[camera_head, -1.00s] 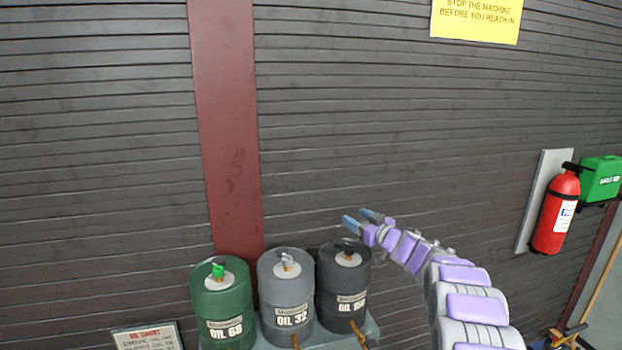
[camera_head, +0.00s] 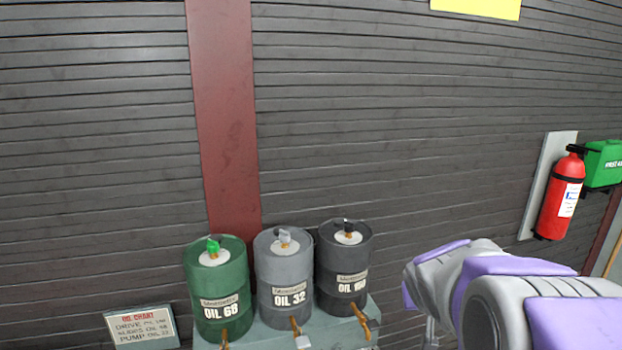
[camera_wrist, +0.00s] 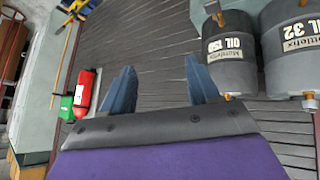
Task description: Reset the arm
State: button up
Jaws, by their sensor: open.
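My gripper (camera_wrist: 155,88) is open and empty in the wrist view, its two blue fingers spread apart with only the slatted wall behind them. In the head view my purple and grey arm is folded at the lower right, and its fingers do not show there. Three oil drums stand in a row left of my arm in the head view: a green OIL 68 drum (camera_head: 218,290), a grey OIL 32 drum (camera_head: 284,275) and a dark drum (camera_head: 343,265). My gripper appears apart from them.
The drums stand on a grey-green stand (camera_head: 260,338). An oil chart sign (camera_head: 141,327) is at the lower left. A red fire extinguisher (camera_head: 562,197) and a green first aid box (camera_head: 603,163) hang at the right. The wall area above the drums is clear.

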jog(key=s+a+f+g+y+b, duration=0.1)
jog(key=s+a+f+g, duration=0.2)
jog(key=s, duration=0.9)
jog(key=s+a+f+g+y+b, duration=0.1)
jog(key=s+f, duration=0.4)
jog(key=s, duration=0.7)
jog(key=s+a+f+n+g+y+b, duration=0.1)
jog(key=s+a+f+g, duration=0.3)
jog(key=s, duration=0.8)
jog(key=shift+a+g+b, duration=0.5)
jog(key=shift+a+b, duration=0.05)
jog(key=shift+b, duration=0.1)
jog(key=shift+f, duration=0.1)
